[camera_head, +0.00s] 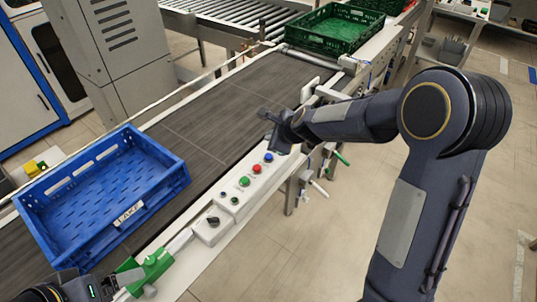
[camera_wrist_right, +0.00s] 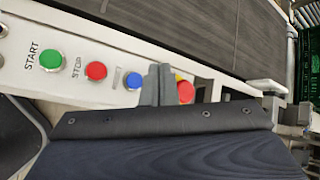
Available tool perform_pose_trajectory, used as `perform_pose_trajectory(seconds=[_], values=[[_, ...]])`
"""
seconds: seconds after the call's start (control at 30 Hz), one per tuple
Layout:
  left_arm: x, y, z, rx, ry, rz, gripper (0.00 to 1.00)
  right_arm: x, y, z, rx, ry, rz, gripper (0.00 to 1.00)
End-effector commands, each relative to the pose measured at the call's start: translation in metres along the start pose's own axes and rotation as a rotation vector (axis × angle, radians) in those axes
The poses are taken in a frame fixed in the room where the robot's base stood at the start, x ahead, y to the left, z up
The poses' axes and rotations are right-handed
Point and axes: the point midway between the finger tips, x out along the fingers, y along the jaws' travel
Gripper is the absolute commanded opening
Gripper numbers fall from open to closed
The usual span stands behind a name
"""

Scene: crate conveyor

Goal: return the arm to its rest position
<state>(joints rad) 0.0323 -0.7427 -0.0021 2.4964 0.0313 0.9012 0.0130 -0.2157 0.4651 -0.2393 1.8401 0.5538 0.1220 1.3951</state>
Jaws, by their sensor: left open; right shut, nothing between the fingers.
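My right arm reaches in from the right in the head view. Its gripper (camera_head: 272,125) is shut and empty, above the conveyor's near edge beside the control panel (camera_head: 222,206). In the right wrist view the closed fingers (camera_wrist_right: 157,86) stand between a blue button (camera_wrist_right: 133,80) and a red button (camera_wrist_right: 185,92) with yellow behind it. Whether they touch anything is unclear. My left gripper (camera_head: 82,289) is at the bottom left corner of the head view, mostly cut off by the frame, below the blue crate (camera_head: 131,214).
The empty blue crate sits on the dark conveyor belt (camera_head: 205,115). A green crate (camera_head: 333,30) stands at the far end. The panel has a green START button (camera_wrist_right: 50,59) and a red STOP button (camera_wrist_right: 96,71). Open floor (camera_head: 300,245) lies right of the conveyor.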

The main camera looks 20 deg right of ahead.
Motion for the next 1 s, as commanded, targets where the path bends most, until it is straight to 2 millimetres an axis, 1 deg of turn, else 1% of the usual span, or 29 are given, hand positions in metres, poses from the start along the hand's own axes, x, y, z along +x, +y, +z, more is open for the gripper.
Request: perform_pose_trajectory(seconds=[0.43,0.5,0.57,0.67,0.7,0.77,0.8,0.87,0.9,0.97,1.0], values=[[0.0,0.0,0.0,0.0,0.0,0.0,0.82,0.0,0.0,0.0,0.0,0.0,0.0,0.0],[0.0,0.0,0.0,0.0,0.0,0.0,0.82,-0.004,0.0,0.0,-0.012,-0.004,0.001,0.0],[0.0,0.0,0.0,0.0,0.0,0.0,0.82,-0.014,0.0,0.001,-0.048,-0.015,0.008,0.0],[0.0,0.0,0.0,0.0,0.0,0.0,0.82,-0.049,0.004,0.002,-0.18,-0.05,0.027,0.0],[0.0,0.0,0.0,0.0,0.0,0.0,0.82,-0.068,0.008,0.001,-0.259,-0.069,0.037,0.0],[0.0,0.0,0.0,0.0,0.0,0.0,0.82,-0.099,0.018,0.0,-0.404,-0.101,0.053,0.0],[0.0,0.0,0.0,0.0,0.0,0.0,0.82,-0.12,0.028,-0.002,-0.508,-0.12,0.063,0.0],[0.0,0.0,0.0,0.0,0.0,0.0,0.82,-0.151,0.044,-0.006,-0.671,-0.147,0.077,0.0],[0.0,0.0,0.0,0.0,0.0,0.0,0.82,-0.17,0.057,-0.01,-0.783,-0.163,0.085,0.0],[0.0,0.0,0.0,0.0,0.0,0.0,0.82,-0.196,0.077,-0.017,-0.951,-0.179,0.097,0.0],[0.0,0.0,0.0,0.0,0.0,0.0,0.82,-0.212,0.092,-0.022,-1.064,-0.188,0.106,0.0]])
